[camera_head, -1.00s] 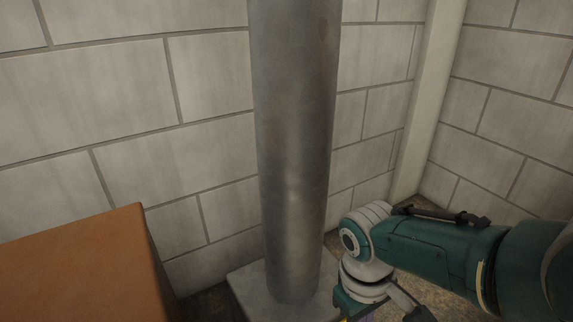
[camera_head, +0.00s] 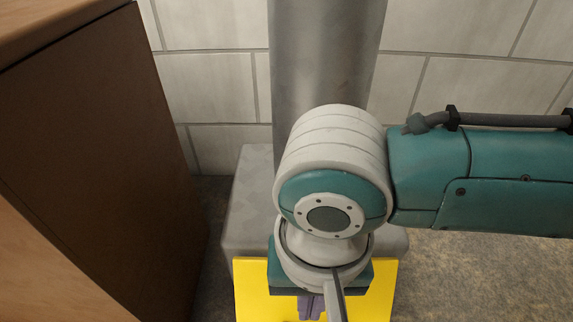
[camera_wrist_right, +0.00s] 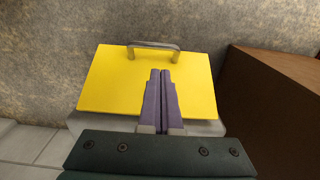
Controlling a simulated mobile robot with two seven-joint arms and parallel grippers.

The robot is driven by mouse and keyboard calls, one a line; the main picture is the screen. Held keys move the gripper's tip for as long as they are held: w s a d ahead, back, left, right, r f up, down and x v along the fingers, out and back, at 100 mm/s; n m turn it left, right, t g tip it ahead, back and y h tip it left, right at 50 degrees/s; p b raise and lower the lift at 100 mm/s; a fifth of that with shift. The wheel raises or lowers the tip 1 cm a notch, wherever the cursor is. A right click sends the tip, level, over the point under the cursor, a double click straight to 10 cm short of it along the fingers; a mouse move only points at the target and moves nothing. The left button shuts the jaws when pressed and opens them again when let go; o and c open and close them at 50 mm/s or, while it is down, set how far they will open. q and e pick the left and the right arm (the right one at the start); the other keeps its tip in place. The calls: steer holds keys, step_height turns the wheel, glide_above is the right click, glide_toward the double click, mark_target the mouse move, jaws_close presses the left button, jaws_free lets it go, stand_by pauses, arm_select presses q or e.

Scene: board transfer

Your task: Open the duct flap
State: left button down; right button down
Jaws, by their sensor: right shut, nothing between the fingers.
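A flat yellow panel, the duct flap (camera_head: 252,290), shows at the bottom of the head view, partly behind my right arm. In the right wrist view the flap (camera_wrist_right: 110,82) shows almost whole, with a grey bar handle (camera_wrist_right: 153,46) near its far edge. It looks closed, but I cannot be certain. My right gripper (camera_wrist_right: 160,72) has purple fingers, shut and empty. The fingertips lie over the flap, short of the handle; whether they touch it I cannot tell. In the head view the right gripper (camera_head: 311,306) is partly cut off by the bottom edge. My left gripper is not in view.
A grey metal pipe (camera_head: 325,60) rises from a grey block (camera_head: 250,195) behind the flap. A brown cabinet (camera_head: 100,130) stands on the left; a brown box side (camera_wrist_right: 270,110) shows in the wrist view. A block wall is behind; bare floor lies at right.

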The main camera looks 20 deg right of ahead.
steer(key=f+b, duration=0.1)
steer(key=f, duration=0.1)
steer(key=f+b, duration=0.3)
steer(key=f, duration=0.1)
steer(key=shift+d+f+b, duration=0.15)
steer(key=shift+d+b, duration=0.15)
steer(key=shift+f, duration=0.25)
steer(key=shift+a+f+b, duration=0.1)
steer(key=shift+f+b, duration=0.05)
steer(key=shift+b, duration=0.25)
